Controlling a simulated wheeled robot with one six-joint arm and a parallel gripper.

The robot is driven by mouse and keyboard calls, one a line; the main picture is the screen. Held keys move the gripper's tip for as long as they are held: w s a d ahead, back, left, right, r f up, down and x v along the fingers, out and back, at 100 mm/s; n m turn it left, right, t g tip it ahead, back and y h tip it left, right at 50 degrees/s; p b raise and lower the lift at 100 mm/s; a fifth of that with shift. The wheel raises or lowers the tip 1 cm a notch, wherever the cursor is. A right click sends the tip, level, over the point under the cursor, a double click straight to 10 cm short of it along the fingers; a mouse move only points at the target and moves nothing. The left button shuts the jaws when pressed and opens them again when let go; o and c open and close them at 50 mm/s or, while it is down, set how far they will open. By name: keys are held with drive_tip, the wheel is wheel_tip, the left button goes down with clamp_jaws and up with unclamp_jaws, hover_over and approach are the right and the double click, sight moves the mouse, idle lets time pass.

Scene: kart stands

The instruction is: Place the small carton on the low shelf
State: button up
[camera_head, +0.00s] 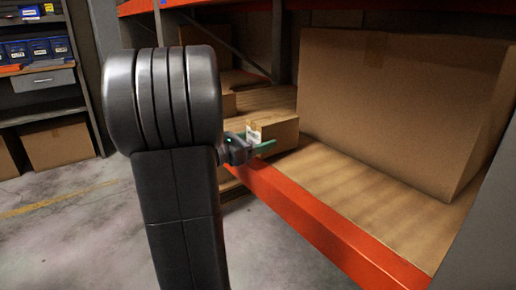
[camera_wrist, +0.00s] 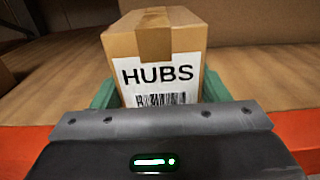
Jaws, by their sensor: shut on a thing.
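The small carton (camera_wrist: 155,65) is brown, with a tape strip on top and a white label reading HUBS above a barcode. In the head view the small carton (camera_head: 275,132) is at the end of my arm, over the left end of the low shelf. My gripper (camera_head: 262,146) is shut on it, with green fingers at its sides; the gripper (camera_wrist: 158,95) also shows in the wrist view. The low shelf (camera_head: 340,175) has a wooden deck and an orange front beam. I cannot tell whether the carton's underside touches the deck.
A large carton (camera_head: 395,110) fills the back right of the shelf. A grey rack upright (camera_head: 284,45) stands behind the small carton, with other boxes beyond. The deck in front of the large carton is bare. Another shelving unit (camera_head: 45,90) stands at the far left.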

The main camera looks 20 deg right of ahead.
drive_tip(key=shift+f, duration=0.25)
drive_tip(key=shift+f, duration=0.2)
drive_tip(key=o, duration=1.3)
drive_tip(key=shift+r, duration=0.25)
drive_tip(key=p+v, duration=0.3)
drive_tip(key=v, duration=0.9)
